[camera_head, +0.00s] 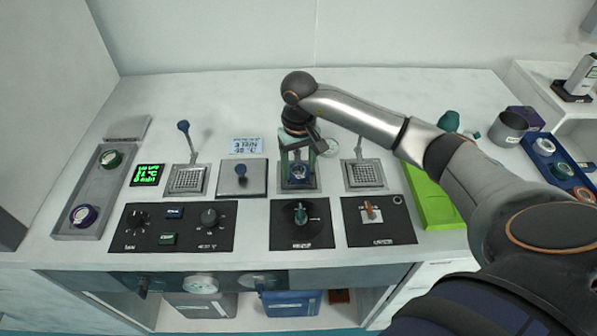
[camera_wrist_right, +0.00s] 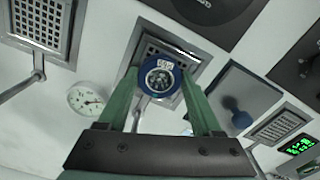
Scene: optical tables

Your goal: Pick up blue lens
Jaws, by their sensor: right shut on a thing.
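In the head view the blue lens (camera_head: 298,173) shows between the fingers of my right gripper (camera_head: 298,170), over the middle grated metal stand (camera_wrist_right: 150,42). I cannot tell whether the lens still touches the stand. My left gripper is not in view.
A grey tray (camera_head: 61,190) at the left holds a green-ringed and a purple-ringed lens. Grated stands (camera_head: 187,180) (camera_head: 363,175) flank the middle. Black control panels (camera_head: 172,227) line the front. A green tray (camera_head: 432,205), a metal cup (camera_head: 509,127) and a blue tray (camera_head: 557,165) stand right.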

